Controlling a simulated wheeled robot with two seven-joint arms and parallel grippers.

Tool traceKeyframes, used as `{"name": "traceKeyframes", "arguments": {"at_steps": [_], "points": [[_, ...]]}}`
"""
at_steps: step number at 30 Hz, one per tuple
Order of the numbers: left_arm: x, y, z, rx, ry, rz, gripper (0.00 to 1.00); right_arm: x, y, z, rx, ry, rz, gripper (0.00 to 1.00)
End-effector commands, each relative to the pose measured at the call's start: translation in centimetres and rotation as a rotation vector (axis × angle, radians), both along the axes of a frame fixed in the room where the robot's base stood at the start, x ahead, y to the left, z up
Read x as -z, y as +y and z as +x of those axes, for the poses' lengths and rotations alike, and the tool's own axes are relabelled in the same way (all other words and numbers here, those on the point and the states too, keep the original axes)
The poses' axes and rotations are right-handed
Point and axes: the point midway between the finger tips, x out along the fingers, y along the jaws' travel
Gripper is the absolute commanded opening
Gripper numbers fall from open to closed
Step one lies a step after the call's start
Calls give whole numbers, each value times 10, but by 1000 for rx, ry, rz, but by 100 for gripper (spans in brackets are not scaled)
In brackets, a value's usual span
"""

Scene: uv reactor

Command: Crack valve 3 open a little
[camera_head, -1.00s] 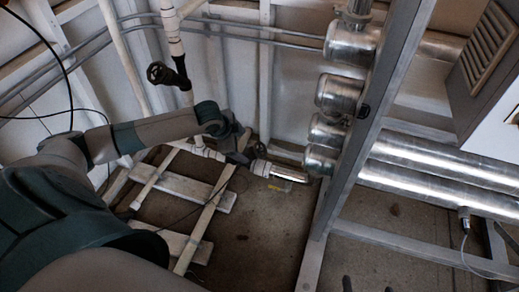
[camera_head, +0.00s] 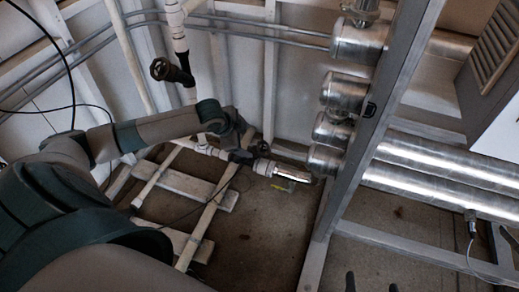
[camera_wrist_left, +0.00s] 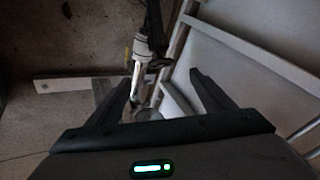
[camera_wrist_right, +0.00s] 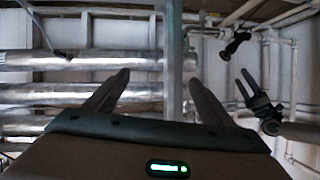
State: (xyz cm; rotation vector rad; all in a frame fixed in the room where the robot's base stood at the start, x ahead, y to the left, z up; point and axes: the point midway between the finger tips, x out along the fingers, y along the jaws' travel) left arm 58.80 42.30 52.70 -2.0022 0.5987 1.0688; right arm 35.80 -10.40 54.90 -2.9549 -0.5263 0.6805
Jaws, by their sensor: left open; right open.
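A dark valve handle (camera_head: 171,70) is on the upright pipe at upper left in the head view; it also shows in the right wrist view (camera_wrist_right: 237,42). Another dark valve body (camera_head: 240,157) is on the low pipe with a shiny end. No number is readable, so I cannot tell which is valve 3. My left gripper (camera_head: 244,136) is just above the low valve, its fingers hard to make out there. In the left wrist view its open fingers (camera_wrist_left: 161,78) straddle the line of the pipe, contact unclear. My right gripper (camera_head: 371,284) is open and empty at the bottom edge.
Shiny cylinders (camera_head: 345,90) stand stacked beside a slanted grey frame post (camera_head: 352,160). Large silver pipes (camera_head: 440,180) run right of it. A pale floor frame (camera_head: 205,225) lies under my left arm. The floor (camera_head: 260,240) between is mostly clear.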

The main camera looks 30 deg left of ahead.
Motion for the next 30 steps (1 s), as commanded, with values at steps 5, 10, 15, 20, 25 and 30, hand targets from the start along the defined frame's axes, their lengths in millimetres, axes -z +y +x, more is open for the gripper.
{"name": "traceKeyframes", "arguments": {"at_steps": [5, 10, 15, 20, 25, 30], "points": [[25, -2, 15, -2, -1, -3, 75, -17, 7, 8, 0, -113, 32, 77], [46, -3, 29, -1, -2, -2, 75, -38, 13, 13, 3, -229, 66, 77], [66, -4, 42, -2, -1, -1, 75, -59, 18, 15, 4, -344, 100, 77], [84, -5, 53, -2, -1, -1, 75, -80, 22, 13, 6, -451, 134, 77], [101, -6, 64, -1, -1, -1, 75, -101, 25, 9, 9, -561, 171, 77], [113, -6, 72, 0, -1, -1, 75, -117, 26, 3, 11, -646, 201, 77]]}}
